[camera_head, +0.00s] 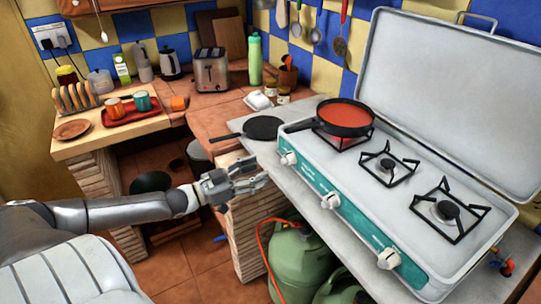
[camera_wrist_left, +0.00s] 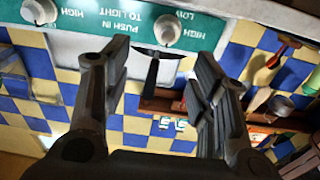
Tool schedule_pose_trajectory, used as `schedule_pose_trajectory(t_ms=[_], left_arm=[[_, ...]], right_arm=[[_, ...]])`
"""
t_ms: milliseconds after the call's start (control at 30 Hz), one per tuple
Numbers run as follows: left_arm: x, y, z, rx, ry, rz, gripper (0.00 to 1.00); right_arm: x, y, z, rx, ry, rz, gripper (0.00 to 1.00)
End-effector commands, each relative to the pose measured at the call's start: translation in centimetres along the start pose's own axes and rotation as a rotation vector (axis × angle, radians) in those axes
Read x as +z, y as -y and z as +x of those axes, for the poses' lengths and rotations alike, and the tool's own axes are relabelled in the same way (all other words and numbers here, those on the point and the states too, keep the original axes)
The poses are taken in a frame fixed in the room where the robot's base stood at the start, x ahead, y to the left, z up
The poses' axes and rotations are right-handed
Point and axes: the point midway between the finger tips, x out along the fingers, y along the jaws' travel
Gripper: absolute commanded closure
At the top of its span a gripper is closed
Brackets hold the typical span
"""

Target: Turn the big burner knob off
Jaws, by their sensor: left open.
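The white camping stove (camera_head: 372,195) has a teal front panel (camera_head: 352,215) with three white knobs: a left knob (camera_head: 289,158), a middle knob (camera_head: 330,201) and a right knob (camera_head: 388,259). I cannot tell which is the big burner's. My left gripper (camera_head: 262,176) is open and empty, just left of the panel, near the left knob and apart from it. In the left wrist view the picture is upside down; one knob (camera_wrist_left: 168,30) shows beyond the open fingers (camera_wrist_left: 160,62), another knob (camera_wrist_left: 38,11) at the upper left. My right gripper is not in view.
A pan of red sauce (camera_head: 345,117) sits on the left burner. A black frying pan (camera_head: 262,128) lies on the counter beside the stove, its handle pointing left. A green gas bottle (camera_head: 300,262) with an orange hose stands below. The stove's lid (camera_head: 450,95) is raised.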

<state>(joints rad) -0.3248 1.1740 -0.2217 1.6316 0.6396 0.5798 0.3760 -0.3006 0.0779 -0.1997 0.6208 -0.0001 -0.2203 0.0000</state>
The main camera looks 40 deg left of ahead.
Motion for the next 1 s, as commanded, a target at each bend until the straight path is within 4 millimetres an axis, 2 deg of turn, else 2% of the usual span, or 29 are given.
schedule_pose_trajectory(t_ms=[133, 367, 1000], left_arm=[[0.5, 0.1, 0.0, -0.013, 0.025, -0.125, 0.46], [0.7, 0.2, 1.0, -0.018, 0.025, -0.147, 0.46], [0.7, 0.3, 8.3, -0.017, 0.023, -0.144, 0.46]], right_arm=[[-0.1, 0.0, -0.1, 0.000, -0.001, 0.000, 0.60], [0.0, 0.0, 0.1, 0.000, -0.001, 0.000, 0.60], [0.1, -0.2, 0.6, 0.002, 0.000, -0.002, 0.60]])
